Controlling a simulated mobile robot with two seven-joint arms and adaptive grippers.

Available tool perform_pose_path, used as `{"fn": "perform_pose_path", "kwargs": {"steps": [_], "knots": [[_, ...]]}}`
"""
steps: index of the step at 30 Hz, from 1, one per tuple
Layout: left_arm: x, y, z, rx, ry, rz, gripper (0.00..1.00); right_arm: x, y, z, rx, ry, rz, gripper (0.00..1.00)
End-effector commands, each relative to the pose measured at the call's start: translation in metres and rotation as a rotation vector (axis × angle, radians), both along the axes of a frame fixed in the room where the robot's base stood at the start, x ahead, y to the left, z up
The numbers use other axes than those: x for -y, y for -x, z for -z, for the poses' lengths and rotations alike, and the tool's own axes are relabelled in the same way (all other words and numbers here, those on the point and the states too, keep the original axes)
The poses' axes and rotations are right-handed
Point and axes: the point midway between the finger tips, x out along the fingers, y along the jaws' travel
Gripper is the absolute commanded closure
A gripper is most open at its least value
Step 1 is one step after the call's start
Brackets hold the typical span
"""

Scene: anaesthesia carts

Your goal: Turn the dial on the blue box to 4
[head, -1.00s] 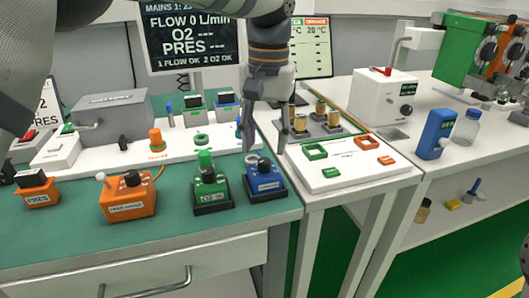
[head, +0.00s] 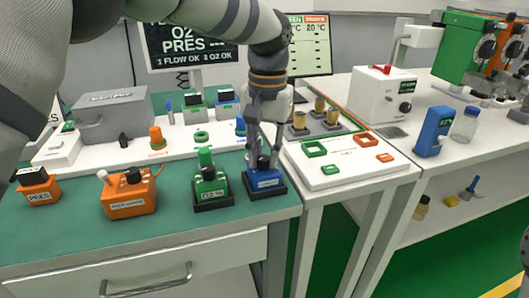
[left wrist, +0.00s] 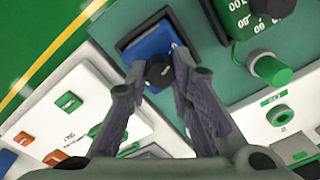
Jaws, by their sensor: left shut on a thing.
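The blue box (head: 266,181) stands on a dark base at the right end of the green mat on the left table. Its black dial (head: 263,162) is mostly hidden by fingers in the head view; in the left wrist view the dial (left wrist: 158,73) shows between the fingertips, on the blue box (left wrist: 148,43). My left gripper (head: 264,156) comes down from above and is shut on the dial, also in the left wrist view (left wrist: 157,78). The dial's number marks cannot be read. My right gripper is not in view.
A green box (head: 208,188) stands close to the left of the blue box. An orange box (head: 128,197) is farther left. A white panel (head: 350,168) with green and orange frames lies right, on the adjoining table. A grey case (head: 113,118) stands behind.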

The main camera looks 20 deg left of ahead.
Motion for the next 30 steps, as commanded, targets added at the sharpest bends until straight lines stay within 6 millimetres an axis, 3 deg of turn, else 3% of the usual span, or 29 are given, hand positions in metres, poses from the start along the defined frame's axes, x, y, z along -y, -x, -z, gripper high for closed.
{"fn": "perform_pose_path", "kwargs": {"steps": [11, 30], "knots": [[0.000, 0.000, -0.002, 0.002, -0.002, 0.201, 1.00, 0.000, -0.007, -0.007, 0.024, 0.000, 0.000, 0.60], [0.000, 0.001, 0.000, 0.000, -0.002, 0.808, 1.00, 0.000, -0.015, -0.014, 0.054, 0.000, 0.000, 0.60]]}}
